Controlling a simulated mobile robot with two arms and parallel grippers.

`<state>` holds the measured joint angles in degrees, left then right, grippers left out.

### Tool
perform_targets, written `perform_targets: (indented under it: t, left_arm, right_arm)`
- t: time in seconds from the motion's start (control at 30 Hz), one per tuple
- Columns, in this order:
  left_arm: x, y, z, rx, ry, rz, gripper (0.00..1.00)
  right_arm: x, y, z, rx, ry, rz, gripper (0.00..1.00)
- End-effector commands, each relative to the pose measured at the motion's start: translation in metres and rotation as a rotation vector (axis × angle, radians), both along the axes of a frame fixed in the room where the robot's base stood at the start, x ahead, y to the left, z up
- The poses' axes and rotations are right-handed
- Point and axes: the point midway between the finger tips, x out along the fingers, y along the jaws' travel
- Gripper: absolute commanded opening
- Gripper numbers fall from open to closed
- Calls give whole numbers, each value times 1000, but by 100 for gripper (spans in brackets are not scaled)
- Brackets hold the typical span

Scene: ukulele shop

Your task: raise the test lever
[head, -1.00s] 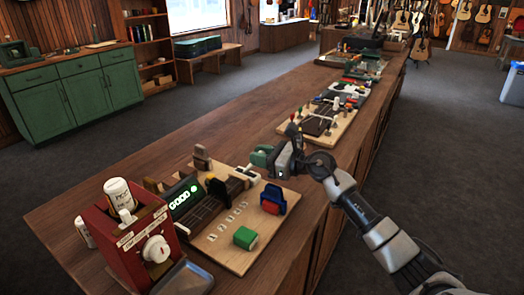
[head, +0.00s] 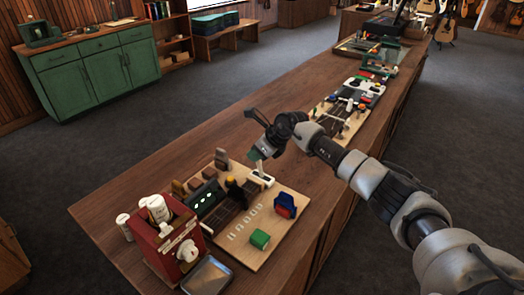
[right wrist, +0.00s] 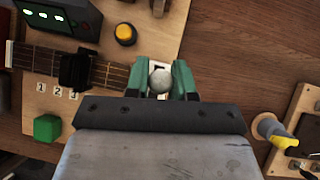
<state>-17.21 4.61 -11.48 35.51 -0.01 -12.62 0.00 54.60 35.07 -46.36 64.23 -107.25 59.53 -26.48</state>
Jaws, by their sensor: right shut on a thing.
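The test lever shows in the right wrist view as a pale round knob (right wrist: 160,80), with a bit of white base behind it. My right gripper (right wrist: 160,86) has its two green fingers on either side of the knob and is shut on it. In the head view the white lever base (head: 262,179) stands at the back edge of the wooden board (head: 262,248), under my right gripper (head: 258,154). The fingers partly hide the lever there, so its exact angle is hard to tell. My left gripper is not in view.
The board also bears a dark box with green lights (right wrist: 57,17), a fretted neck with a black clamp (right wrist: 75,71), a yellow button (right wrist: 125,34) and a green block (head: 260,239). A red box (head: 170,248) stands at the left. Another board (head: 325,117) lies farther along the bench.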

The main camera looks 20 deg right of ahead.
Motion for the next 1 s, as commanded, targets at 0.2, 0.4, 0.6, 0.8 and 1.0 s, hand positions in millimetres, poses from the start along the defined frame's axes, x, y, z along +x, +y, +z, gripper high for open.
perform_targets:
  t: [0.2, 0.4, 0.6, 0.8, 1.0]
  left_arm:
    - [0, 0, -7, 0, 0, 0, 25]
    - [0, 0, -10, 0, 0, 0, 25]
    - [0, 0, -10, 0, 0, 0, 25]
    - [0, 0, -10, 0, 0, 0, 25]
    - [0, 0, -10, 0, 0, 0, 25]
  right_arm:
    - [8, 4, -3, -62, 101, -2, 0]
    - [10, 5, -5, -91, 153, -2, 0]
    - [11, 6, -6, -102, 173, -1, 0]
    - [11, 6, -6, -103, 174, 1, 0]
    - [11, 6, -6, -103, 173, 0, 33]
